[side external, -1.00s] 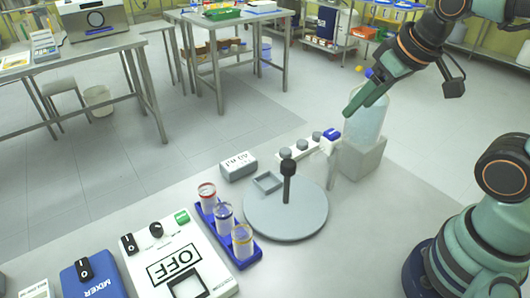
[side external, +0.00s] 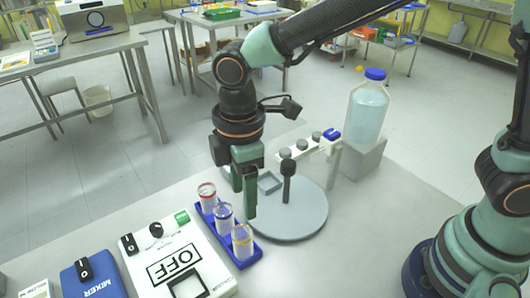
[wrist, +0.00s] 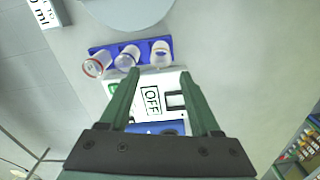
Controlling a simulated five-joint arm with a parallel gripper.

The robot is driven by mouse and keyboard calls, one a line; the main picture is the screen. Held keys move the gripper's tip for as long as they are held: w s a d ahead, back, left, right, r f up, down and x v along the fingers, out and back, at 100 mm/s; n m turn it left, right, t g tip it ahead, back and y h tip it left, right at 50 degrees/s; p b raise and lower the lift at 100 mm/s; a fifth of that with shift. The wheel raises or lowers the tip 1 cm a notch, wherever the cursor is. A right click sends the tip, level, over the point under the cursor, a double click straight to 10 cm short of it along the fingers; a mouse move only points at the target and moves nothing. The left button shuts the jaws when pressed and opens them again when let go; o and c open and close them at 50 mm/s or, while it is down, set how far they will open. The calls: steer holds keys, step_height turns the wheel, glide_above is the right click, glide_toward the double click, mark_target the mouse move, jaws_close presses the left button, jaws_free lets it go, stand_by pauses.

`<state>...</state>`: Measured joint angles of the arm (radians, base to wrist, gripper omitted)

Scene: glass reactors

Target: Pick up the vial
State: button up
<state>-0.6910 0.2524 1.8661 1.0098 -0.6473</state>
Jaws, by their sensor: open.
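Three clear vials stand in a blue rack (side external: 254,256): one with a red ring (side external: 207,193), one with a blue ring (side external: 223,214) and one with a yellow-orange ring (side external: 242,239). In the wrist view the red-ringed vial (wrist: 97,63), the middle vial (wrist: 128,57) and the orange-ringed vial (wrist: 160,53) lie just beyond my fingertips. My gripper (side external: 244,202) points down near the rack, with its fingers apart and nothing between them. In the wrist view the open gripper (wrist: 160,76) has its right finger roughly below the orange-ringed vial. Its exact height above the rack is unclear.
A round grey plate (side external: 310,215) with a black-topped post (side external: 288,180) stands right of the rack. A device marked OFF (side external: 180,262) and a blue mixer (side external: 92,278) lie to the left. A blue-capped bottle (side external: 366,112) stands behind on a block.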

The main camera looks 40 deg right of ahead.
glide_above(242, 237)
steer(key=f, duration=0.6)
steer(key=shift+s+d+f, duration=0.1)
steer(key=shift+s+f, duration=0.1)
steer(key=shift+f, duration=0.15)
steer(key=shift+w+f, duration=0.2)
steer(key=shift+f, duration=2.75)
jaws_close()
steer(key=shift+r, duration=0.1)
